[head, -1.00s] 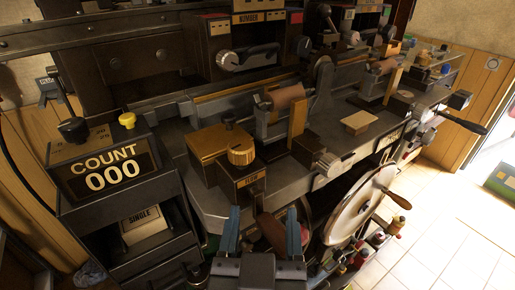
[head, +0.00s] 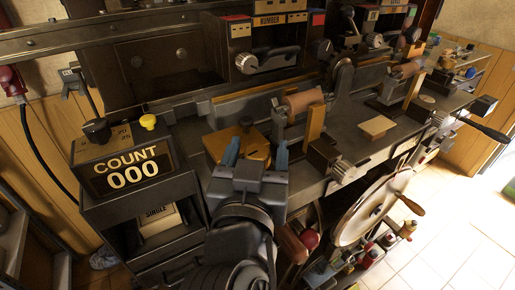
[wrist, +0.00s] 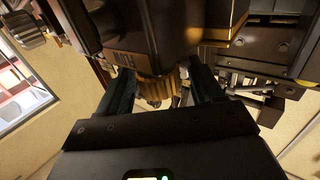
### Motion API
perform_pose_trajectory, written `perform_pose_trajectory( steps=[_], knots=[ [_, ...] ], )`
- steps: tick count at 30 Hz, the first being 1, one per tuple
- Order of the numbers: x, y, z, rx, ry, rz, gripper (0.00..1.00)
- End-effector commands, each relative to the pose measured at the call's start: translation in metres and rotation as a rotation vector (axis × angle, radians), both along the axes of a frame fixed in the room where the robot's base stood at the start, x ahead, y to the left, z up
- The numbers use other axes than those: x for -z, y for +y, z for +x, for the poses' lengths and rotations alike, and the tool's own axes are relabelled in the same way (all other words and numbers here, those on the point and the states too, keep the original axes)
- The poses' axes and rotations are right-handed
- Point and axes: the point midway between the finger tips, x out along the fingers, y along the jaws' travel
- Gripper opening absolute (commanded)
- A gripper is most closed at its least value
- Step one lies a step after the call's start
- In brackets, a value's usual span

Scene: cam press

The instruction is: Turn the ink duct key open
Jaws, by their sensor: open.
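The ink duct key appears to be the ribbed brass knob (wrist: 155,92) beside a dark labelled box (wrist: 125,45) in the wrist view. My gripper (head: 256,154) is open, with its two blue fingers apart over the brass block (head: 222,143) in the head view. In the wrist view my gripper (wrist: 163,90) has one dark finger on each side of the knob. I cannot tell whether either finger touches it. My gripper hides the knob and its box in the head view.
The COUNT 000 box (head: 128,172) stands left of my arm. A copper roller (head: 305,99) and a wooden upright (head: 315,122) are close on the right. Open tiled floor lies at far right.

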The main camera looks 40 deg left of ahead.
Motion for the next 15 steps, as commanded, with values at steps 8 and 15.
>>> perform_pose_trajectory(
  steps=[8, 15],
  knots=[
    [0.0001, 0.0000, 0.0002, 0.000, 0.000, 0.000, 0.60],
    [0.0000, 0.0000, 0.0001, 0.000, 0.000, 0.001, 0.38]
  ],
)
